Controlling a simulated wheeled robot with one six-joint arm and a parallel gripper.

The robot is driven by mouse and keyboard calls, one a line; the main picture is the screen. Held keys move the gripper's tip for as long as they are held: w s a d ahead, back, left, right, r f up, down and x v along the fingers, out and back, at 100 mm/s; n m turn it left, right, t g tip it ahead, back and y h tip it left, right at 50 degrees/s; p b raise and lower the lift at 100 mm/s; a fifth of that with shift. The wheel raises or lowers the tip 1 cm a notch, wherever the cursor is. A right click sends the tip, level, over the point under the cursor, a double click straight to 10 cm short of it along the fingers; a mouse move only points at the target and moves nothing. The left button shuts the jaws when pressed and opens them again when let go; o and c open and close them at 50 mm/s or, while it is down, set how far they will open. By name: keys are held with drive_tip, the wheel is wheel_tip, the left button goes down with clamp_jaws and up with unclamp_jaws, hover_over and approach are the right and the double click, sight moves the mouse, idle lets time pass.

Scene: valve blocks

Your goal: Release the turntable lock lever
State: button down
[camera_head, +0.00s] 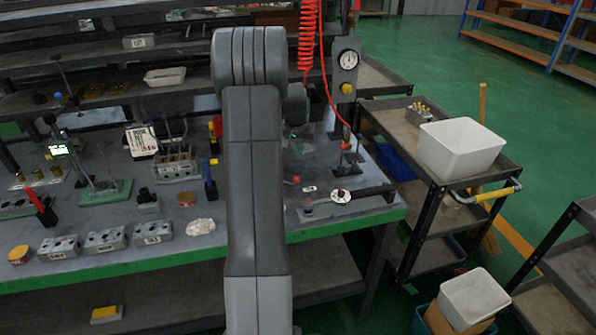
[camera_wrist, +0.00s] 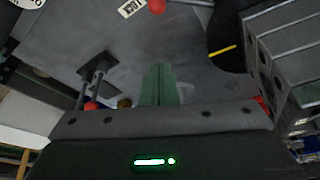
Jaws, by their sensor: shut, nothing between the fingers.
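My gripper's two green fingers (camera_wrist: 158,86) are together and empty in the wrist view. In the head view my grey arm hides the gripper. A round white-topped fixture (camera_head: 340,196) with a dark bar to its right sits near the bench's front right corner. I cannot tell for certain which part is the lock lever. In the wrist view a red knob (camera_wrist: 157,6) shows at the top edge beside a white label (camera_wrist: 131,8), apart from the fingertips.
A red-tipped post (camera_wrist: 91,106) stands left of my fingers. A gauge panel (camera_head: 346,65) with a red coiled hose rises behind the fixture. Valve blocks (camera_head: 106,240) line the bench front at left. A cart with a white bin (camera_head: 460,148) stands at right.

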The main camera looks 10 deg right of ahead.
drive_tip(key=shift+f, duration=0.1)
drive_tip(key=p+x, duration=0.1)
drive_tip(key=x, duration=0.8)
drive_tip(key=shift+p, duration=0.35)
drive_tip(key=shift+s+f, duration=0.1)
drive_tip(key=shift+f, duration=0.15)
drive_tip(key=shift+s+a+r+p, duration=0.15)
drive_tip(key=shift+s+a+p, duration=0.25)
drive_tip(key=shift+s, duration=0.35)
drive_tip(key=shift+s+a+r+p, duration=0.15)
drive_tip(key=shift+s+a, duration=0.3)
drive_tip(key=shift+s, duration=0.35)
drive_tip(key=shift+f+b, duration=0.15)
drive_tip(key=shift+b, duration=0.15)
